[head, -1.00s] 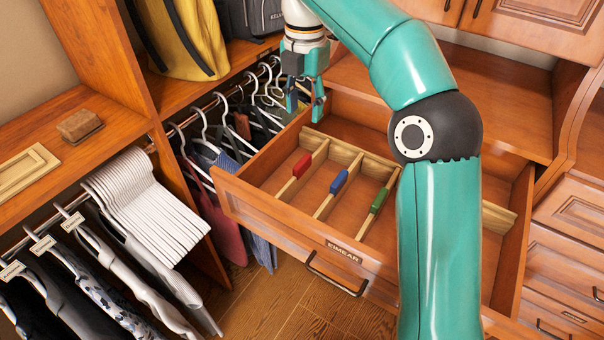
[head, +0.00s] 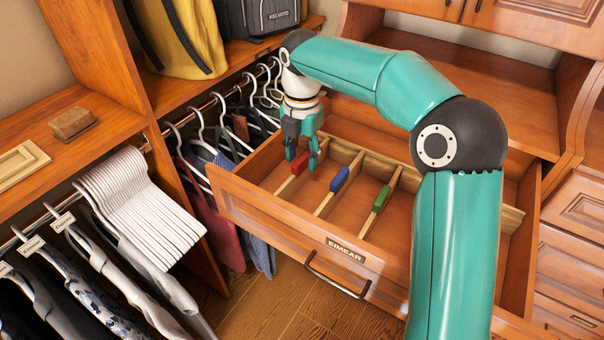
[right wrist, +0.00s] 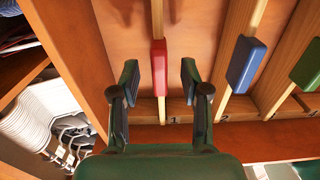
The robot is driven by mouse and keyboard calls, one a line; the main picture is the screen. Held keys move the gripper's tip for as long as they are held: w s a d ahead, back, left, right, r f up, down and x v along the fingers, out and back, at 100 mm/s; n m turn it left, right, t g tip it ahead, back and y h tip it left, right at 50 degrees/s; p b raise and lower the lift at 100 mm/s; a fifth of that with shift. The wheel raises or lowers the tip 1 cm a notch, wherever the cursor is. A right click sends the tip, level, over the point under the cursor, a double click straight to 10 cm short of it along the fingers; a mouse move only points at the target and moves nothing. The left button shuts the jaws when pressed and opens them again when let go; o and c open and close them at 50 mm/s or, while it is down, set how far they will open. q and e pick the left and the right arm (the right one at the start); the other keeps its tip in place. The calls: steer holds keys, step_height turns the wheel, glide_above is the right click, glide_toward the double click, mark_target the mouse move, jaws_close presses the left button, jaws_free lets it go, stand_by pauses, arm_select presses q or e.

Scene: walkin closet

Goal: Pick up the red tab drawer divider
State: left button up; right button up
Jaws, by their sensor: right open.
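The red tab divider (head: 299,163) stands in the open drawer (head: 268,218), the leftmost of three dividers. My right gripper (head: 302,162) is open just above it in the head view. In the right wrist view the red tab (right wrist: 159,66) lies between and beyond the two open fingers (right wrist: 160,85), apart from both. The divider's thin wooden strip runs down toward a slot marked 1. The blue tab divider (head: 340,180) and green tab divider (head: 381,198) stand to its right. My left gripper is not in view.
The drawer's left wall (right wrist: 62,50) is close to the right gripper's left side. White hangers (head: 200,125) with clothes hang just left of the drawer. A slotted wooden rail (head: 346,150) crosses the drawer behind the tabs.

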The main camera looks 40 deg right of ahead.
steer(key=shift+f, duration=1.6)
steer(key=shift+a, duration=0.1)
steer(key=shift+c, duration=0.4)
jaws_close()
steer(key=shift+r, duration=0.1)
steer(key=shift+r, duration=0.75)
step_height(320, 180, up, 18)
steer(key=p, duration=0.5)
steer(key=shift+r, duration=0.2)
